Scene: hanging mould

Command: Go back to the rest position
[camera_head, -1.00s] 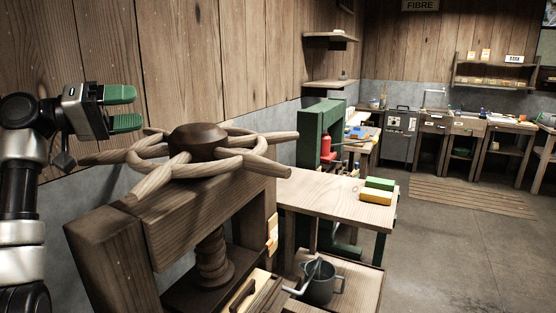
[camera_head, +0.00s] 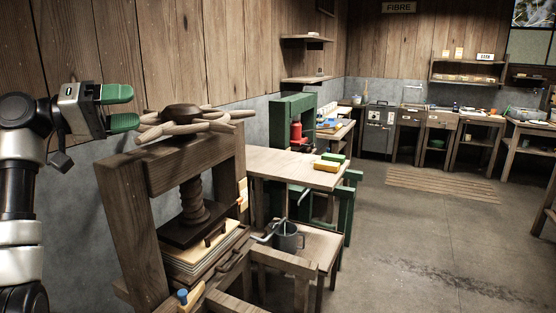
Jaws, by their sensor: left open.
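My left gripper (camera_head: 121,108) is at the left of the view, with green fingers apart and nothing between them. It stands raised beside the wooden press, near the wall. Below the wheel, a wooden screw (camera_head: 193,201) runs down to a dark plate over a stack of boards (camera_head: 205,255). My right gripper is out of view.
Right of the press stands a wooden table (camera_head: 295,168) with green and yellow blocks (camera_head: 328,162). A grey metal can (camera_head: 288,238) sits on a lower stand. Workbenches (camera_head: 440,118) line the far wall. The grey floor (camera_head: 400,235) at the right is open, with a slatted mat (camera_head: 440,183).

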